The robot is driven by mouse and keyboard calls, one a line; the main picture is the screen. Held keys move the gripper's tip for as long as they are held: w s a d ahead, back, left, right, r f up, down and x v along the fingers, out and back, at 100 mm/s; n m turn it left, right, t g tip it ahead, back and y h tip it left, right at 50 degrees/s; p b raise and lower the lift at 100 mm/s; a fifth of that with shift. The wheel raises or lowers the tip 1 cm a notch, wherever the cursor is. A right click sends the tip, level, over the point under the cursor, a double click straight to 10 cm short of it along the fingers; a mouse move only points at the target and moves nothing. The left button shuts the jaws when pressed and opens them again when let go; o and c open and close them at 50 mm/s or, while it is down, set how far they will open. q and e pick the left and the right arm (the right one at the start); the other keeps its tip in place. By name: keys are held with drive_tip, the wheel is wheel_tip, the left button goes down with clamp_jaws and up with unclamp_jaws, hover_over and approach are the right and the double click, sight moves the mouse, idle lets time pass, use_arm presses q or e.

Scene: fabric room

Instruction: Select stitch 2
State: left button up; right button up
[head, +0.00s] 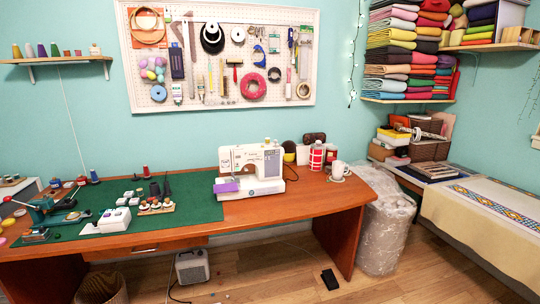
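A white sewing machine (250,169) stands on the wooden desk (300,200), right of the green mat. Its right end has a grey panel, and a purple piece (226,186) lies at its lower left. The stitch selector and any stitch numbers are too small to read from here. Neither of my grippers shows in the head view.
A green cutting mat (190,195) holds spools, small boxes and tools. A white mug (338,170) and cans stand right of the machine. A wrapped roll (384,225) stands beyond the desk. The wooden floor (290,280) in front is mostly clear, with a black pedal (330,279).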

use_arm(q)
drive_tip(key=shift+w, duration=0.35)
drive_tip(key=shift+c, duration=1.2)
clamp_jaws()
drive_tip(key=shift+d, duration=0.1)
